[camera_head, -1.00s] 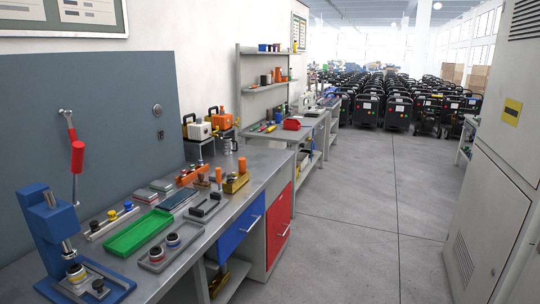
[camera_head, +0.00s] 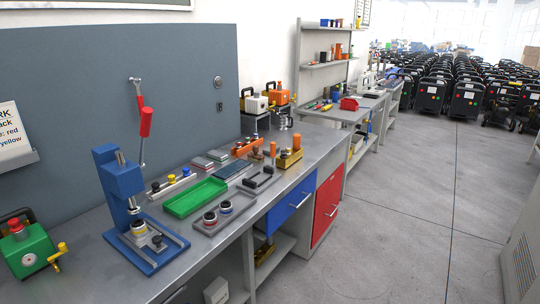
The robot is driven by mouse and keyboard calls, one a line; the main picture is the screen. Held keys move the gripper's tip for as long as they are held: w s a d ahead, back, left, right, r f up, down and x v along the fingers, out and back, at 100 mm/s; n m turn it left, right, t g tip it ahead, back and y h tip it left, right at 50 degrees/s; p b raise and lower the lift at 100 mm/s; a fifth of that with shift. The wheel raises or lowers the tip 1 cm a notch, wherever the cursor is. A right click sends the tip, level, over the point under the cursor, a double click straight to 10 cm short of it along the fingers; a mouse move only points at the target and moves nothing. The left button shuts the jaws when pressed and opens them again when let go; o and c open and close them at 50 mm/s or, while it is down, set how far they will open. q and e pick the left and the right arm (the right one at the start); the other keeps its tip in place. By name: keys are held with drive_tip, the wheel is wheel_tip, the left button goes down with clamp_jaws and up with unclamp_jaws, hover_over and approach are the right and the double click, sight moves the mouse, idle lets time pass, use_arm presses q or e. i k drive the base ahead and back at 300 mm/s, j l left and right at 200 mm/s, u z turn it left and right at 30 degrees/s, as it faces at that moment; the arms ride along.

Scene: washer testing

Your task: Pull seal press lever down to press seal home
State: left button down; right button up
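The blue seal press (camera_head: 121,183) stands on the left part of the grey workbench. Its lever, a grey rod with a red grip (camera_head: 146,122), rises on the press's right side in front of the blue-grey back panel, with the red grip high up. Under the ram, a round part with a yellow band and pale top (camera_head: 138,228) sits on the press base (camera_head: 146,249). A small black knob is beside it on the base. Neither of my grippers shows in this view.
A green box with a red knob (camera_head: 26,249) stands at left. The floor aisle (camera_head: 400,215) at right is clear.

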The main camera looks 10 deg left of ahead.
sight(147, 112)
drive_tip(key=u, duration=1.25)
